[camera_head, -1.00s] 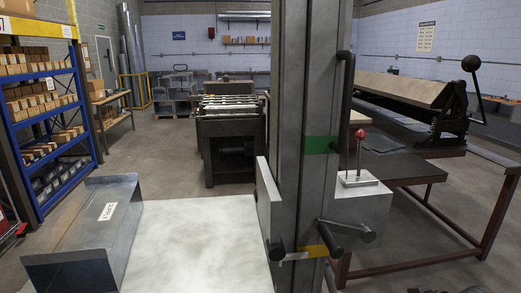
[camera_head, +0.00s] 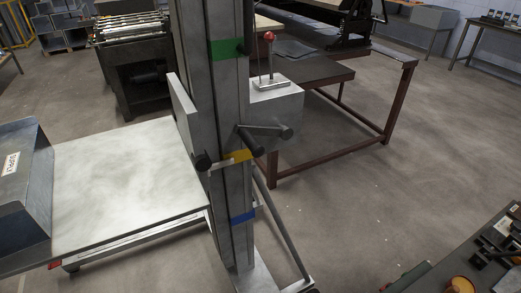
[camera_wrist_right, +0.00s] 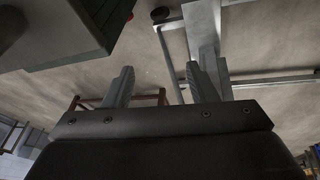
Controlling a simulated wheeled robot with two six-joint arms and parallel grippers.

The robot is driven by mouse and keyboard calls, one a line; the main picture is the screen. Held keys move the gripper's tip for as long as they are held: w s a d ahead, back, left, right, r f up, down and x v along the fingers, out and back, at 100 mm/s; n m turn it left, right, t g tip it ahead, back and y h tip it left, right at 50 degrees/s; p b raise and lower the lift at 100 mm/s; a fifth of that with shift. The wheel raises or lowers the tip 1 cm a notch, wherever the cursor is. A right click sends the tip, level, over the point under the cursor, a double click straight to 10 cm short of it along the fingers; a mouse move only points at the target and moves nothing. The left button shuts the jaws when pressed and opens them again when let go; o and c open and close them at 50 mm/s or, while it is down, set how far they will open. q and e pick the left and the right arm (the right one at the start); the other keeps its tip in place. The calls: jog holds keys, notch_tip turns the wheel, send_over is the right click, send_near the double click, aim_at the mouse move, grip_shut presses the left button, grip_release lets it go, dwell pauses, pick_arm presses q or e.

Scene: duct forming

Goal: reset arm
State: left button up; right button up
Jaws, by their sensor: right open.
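My right gripper (camera_wrist_right: 162,82) shows in the right wrist view. Its two dark fingers stand apart with nothing between them. Beyond the fingers are the floor, a pale metal post and thin metal bars. Neither gripper shows in the head view, and my left gripper is in no view.
A grey upright column (camera_head: 230,150) with green, yellow and blue bands stands at centre left in the head view. A pale platform (camera_head: 125,175) and a supply tray (camera_head: 25,185) are to its left. A brown-framed table (camera_head: 395,100) stands behind.

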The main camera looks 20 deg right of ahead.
notch_tip(320, 180, down, 23)
jog(key=s+d+g, duration=0.1)
jog(key=s, duration=0.1)
jog(key=s+a+f+g, duration=0.1)
jog(key=s+f, duration=1.3)
jog(key=shift+y, duration=0.4)
